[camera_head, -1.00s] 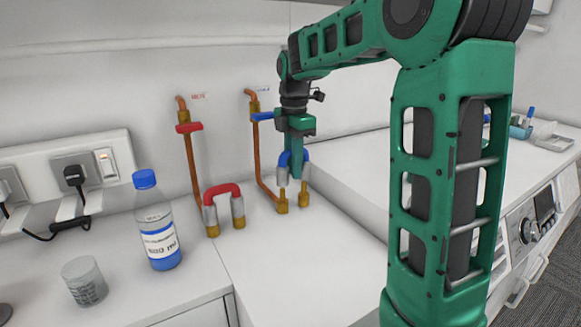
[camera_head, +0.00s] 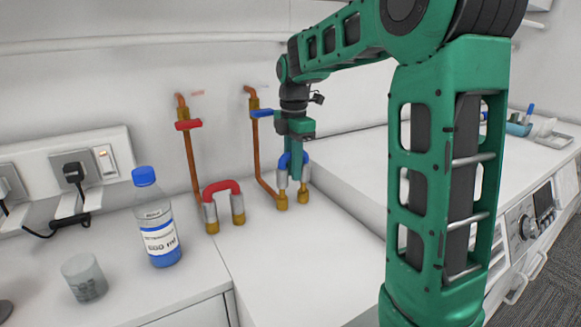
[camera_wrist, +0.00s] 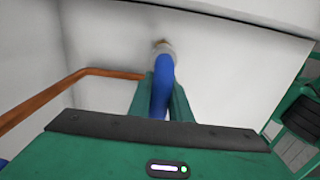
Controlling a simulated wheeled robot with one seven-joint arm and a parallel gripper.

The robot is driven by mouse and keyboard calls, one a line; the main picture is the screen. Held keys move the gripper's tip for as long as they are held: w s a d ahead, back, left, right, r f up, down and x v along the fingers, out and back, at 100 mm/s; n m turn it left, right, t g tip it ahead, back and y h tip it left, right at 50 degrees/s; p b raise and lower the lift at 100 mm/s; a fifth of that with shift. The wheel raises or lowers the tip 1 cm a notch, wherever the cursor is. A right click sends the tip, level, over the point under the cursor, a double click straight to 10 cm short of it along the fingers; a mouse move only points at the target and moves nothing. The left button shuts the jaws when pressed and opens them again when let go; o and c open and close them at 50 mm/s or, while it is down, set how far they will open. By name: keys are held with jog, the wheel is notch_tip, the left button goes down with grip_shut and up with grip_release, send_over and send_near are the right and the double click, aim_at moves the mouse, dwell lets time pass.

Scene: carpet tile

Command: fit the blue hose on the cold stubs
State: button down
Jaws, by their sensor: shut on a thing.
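The blue hose (camera_head: 284,161) is a short U-shaped piece with grey end sleeves, arched over the two brass cold stubs (camera_head: 282,202). Its sleeves point down and line up with the stubs. They appear to meet or cover the stub tops, but how deep they sit cannot be told. My gripper (camera_head: 296,172) points down from above and is shut on the hose's bend. In the wrist view the blue hose (camera_wrist: 161,92) runs between my green fingers (camera_wrist: 161,100), with one grey sleeve near the wall side. The other sleeve is hidden there.
A red hose (camera_head: 221,187) sits on the neighbouring brass stubs to the left. Copper pipes with a red valve handle (camera_head: 189,125) and a blue valve handle (camera_head: 262,114) rise along the wall. A bottle (camera_head: 157,222) and a beaker (camera_head: 84,277) stand left. The front counter (camera_head: 300,270) is clear.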

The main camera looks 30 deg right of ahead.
jog(key=shift+f, duration=1.65)
jog(key=c, duration=1.6)
grip_release()
jog(key=shift+o, duration=0.2)
notch_tip(320, 180, up, 11)
jog(key=shift+w+f, duration=0.1)
jog(key=shift+f, duration=0.05)
